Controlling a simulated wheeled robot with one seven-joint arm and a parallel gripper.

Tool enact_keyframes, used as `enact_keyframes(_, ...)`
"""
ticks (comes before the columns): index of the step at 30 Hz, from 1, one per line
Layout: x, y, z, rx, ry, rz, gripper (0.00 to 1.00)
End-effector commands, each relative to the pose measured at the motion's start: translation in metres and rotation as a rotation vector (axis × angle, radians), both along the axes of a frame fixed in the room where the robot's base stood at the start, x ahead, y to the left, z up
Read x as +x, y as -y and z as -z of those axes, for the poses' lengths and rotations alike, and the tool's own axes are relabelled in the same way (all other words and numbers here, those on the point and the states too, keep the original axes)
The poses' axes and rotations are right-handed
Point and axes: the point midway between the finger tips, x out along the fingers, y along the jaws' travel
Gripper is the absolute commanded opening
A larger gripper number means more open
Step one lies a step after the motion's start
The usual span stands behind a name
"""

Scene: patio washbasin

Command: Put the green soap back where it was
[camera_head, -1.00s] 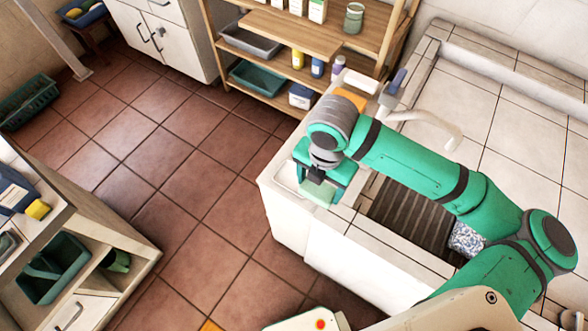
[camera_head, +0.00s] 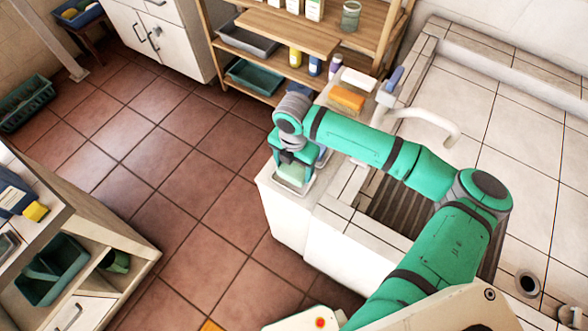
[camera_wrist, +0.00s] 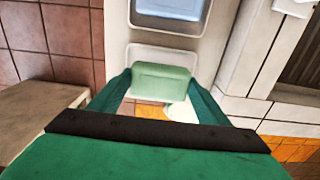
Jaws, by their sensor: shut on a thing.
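The pale green soap (camera_wrist: 162,82) is a rounded block held between the two fingers of my gripper (camera_wrist: 160,88). In the head view my gripper (camera_head: 294,163) points down at the left end of the washbasin counter, with the green soap (camera_head: 291,174) under it. A white soap dish (camera_head: 307,187) shows around and just below the soap; its far part (camera_wrist: 150,52) appears empty in the wrist view. I cannot tell whether the soap touches the dish. A second dish beyond it holds a blue soap (camera_wrist: 172,7), partly hidden by my gripper in the head view (camera_head: 322,155).
Further along the counter are an orange block (camera_head: 347,97), a white block (camera_head: 358,79) and the tap (camera_head: 425,118). The ribbed basin (camera_head: 385,205) lies to the right, partly under my arm. Wooden shelves (camera_head: 285,55) stand behind; open tiled floor (camera_head: 190,200) lies left.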

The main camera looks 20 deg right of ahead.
Motion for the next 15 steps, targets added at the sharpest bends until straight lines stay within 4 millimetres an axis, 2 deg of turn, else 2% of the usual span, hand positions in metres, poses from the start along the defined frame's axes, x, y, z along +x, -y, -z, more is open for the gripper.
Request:
enact_keyframes(4,0.0,0.001,0.016,0.0,0.0,0.001,0.32)
enact_keyframes(15,0.0,0.001,0.02,0.0,0.001,0.001,0.32)
